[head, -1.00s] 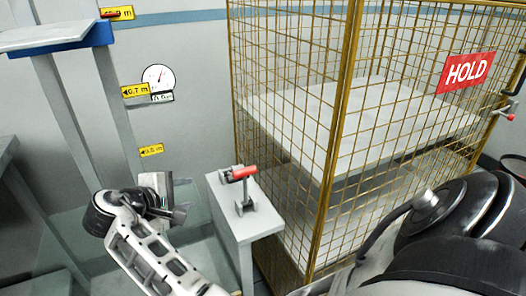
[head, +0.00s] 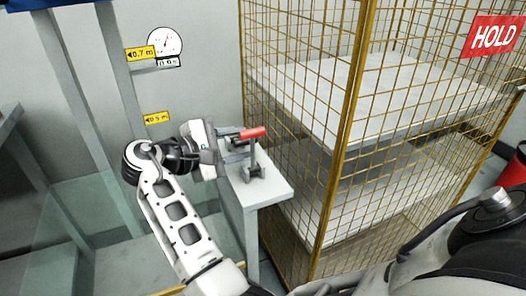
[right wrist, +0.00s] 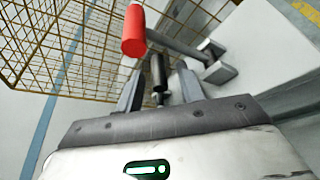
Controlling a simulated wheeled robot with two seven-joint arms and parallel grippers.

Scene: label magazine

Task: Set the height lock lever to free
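The lever has a red grip (head: 253,132) on a grey arm and base, mounted on a white pedestal (head: 268,192). My right gripper (head: 238,149) is just left of the lever, with its fingers pointing at it. In the right wrist view, the red grip (right wrist: 134,32) stands beyond the fingertips, above left. The two fingers (right wrist: 158,90) are apart, and a dark cylinder (right wrist: 157,72) shows between them. I cannot tell whether they touch it. No free or lock marking is readable by the lever. My left gripper is not in view.
A yellow mesh cage (head: 345,130) with grey shelves and a red HOLD sign (head: 492,37) stands close to the right of the pedestal. A dial (head: 164,42) and yellow height labels (head: 156,118) are on the wall behind. A grey post frame (head: 75,80) stands left.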

